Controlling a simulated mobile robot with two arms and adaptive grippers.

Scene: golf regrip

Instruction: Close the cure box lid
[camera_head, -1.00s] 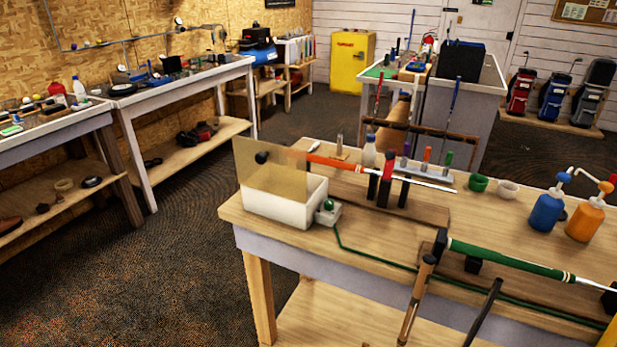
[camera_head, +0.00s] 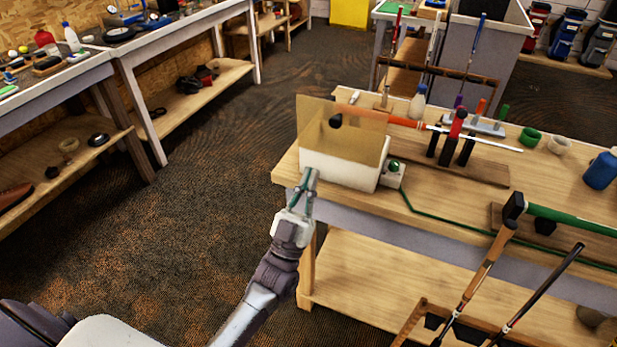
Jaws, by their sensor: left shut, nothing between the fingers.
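The cure box (camera_head: 338,167) is a white bin at the left end of the wooden workbench. Its amber see-through lid (camera_head: 345,128) stands up, open, and tilted. A club with an orange grip (camera_head: 405,122) lies with its dark butt end seen through the lid, on a stand right of the box. My left gripper (camera_head: 308,178) is shut and empty, in front of the box's left front corner. I cannot tell whether it touches the box. My right gripper is not in view.
A small unit with a green button (camera_head: 394,166) sits right of the box, with a green cable along the bench (camera_head: 450,198). A club with a green grip (camera_head: 565,218) lies at the right. The floor (camera_head: 210,190) left of the bench is clear.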

